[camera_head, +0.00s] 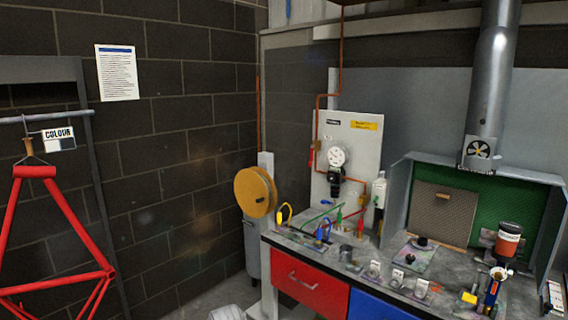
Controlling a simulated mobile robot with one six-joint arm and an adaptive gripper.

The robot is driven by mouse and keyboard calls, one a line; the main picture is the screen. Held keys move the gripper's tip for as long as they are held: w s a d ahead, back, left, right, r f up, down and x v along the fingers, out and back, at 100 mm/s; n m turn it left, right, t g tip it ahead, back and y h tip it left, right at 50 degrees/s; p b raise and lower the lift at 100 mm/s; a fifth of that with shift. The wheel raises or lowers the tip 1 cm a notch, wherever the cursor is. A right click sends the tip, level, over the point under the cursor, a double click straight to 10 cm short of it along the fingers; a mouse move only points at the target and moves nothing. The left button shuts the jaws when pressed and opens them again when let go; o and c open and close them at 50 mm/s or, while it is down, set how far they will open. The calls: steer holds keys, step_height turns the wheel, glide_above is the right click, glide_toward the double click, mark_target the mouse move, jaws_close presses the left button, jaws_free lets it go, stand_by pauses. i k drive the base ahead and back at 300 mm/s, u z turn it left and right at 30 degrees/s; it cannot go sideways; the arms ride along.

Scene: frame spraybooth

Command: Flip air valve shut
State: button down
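A pale air panel (362,143) stands upright at the back left of the bench. It carries a round white gauge (338,156) with a black regulator (334,181) below it. A copper pipe (318,115) comes down to the panel's left side. A small red part (312,158), perhaps the air valve's lever, sits on this pipe; its angle is too small to read. Small red and green fittings (339,216) show below the panel, and I cannot tell if one is a valve.
The bench (330,262) has red (305,283) and blue drawers and holds several small pots and tools. A yellow hose reel (255,192) hangs left of it. A green-lined booth (495,215) stands right. A red bicycle frame (60,215) hangs far left.

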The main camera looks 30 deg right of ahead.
mark_target(310, 163)
steer(key=z, duration=0.05)
steer(key=i, duration=0.8)
steer(key=z, duration=0.65)
steer(key=i, duration=0.5)
steer(key=z, duration=0.4)
steer(key=k, duration=0.9)
steer(key=z, duration=0.15)
steer(key=i, duration=0.75)
steer(key=u, duration=0.05)
